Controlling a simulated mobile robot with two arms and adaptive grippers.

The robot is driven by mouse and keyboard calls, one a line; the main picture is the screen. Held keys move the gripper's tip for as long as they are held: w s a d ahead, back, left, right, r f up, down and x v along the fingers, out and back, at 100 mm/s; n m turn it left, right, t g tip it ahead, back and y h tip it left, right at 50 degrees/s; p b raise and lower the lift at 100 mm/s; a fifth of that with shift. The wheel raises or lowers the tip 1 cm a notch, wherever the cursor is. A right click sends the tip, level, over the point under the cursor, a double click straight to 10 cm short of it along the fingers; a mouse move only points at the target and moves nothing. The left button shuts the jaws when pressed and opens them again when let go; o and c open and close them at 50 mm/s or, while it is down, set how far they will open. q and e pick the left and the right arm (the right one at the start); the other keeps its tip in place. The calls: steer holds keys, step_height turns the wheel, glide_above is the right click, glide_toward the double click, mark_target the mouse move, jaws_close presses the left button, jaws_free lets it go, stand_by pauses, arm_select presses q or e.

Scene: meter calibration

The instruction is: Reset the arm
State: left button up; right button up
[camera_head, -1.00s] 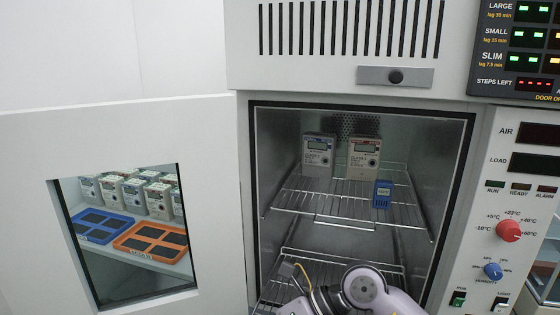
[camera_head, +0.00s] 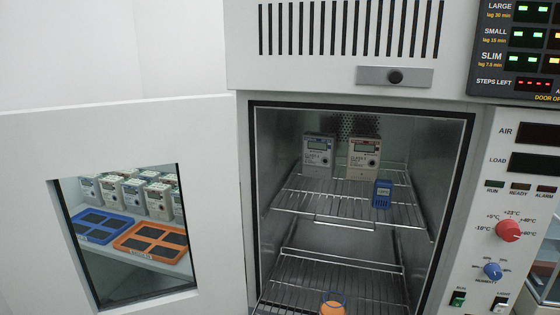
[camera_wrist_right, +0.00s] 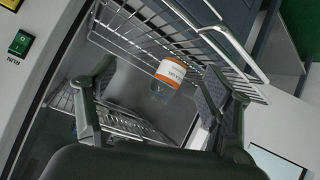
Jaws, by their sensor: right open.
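My right gripper (camera_wrist_right: 158,72) shows in the right wrist view, with its two dark fingers spread apart. An orange and white labelled container (camera_wrist_right: 178,74) with a clear bluish end appears beyond the fingers, nearer the right one; I cannot tell how far off it is. An orange object (camera_head: 332,308) with a bluish ring above it shows at the bottom edge of the head view, at the lower rack (camera_head: 300,275), mostly cut off. Neither of my arms shows in the head view.
The chamber's door (camera_head: 120,135) stands open at the left. Two meters, one grey (camera_head: 318,158) and one beige (camera_head: 363,160), and a small blue device (camera_head: 382,194) stand on the upper rack (camera_head: 335,204). A control panel (camera_head: 515,190) is at the right.

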steer(key=s+f+m+g+y, duration=0.1)
steer(key=s+f+g, duration=0.35)
steer(key=s, duration=0.35)
steer(key=s+f+g, duration=0.3)
steer(key=s+f, duration=0.3)
steer(key=s, duration=0.3)
step_height(320, 180, down, 26)
steer(key=s+g, duration=0.2)
steer(key=s+d+f, duration=0.3)
steer(key=s+f, duration=1.1)
steer(key=s, duration=0.1)
steer(key=shift+s+f+g, duration=0.35)
steer(key=shift+s+f, duration=0.05)
steer(key=shift+c, duration=0.3)
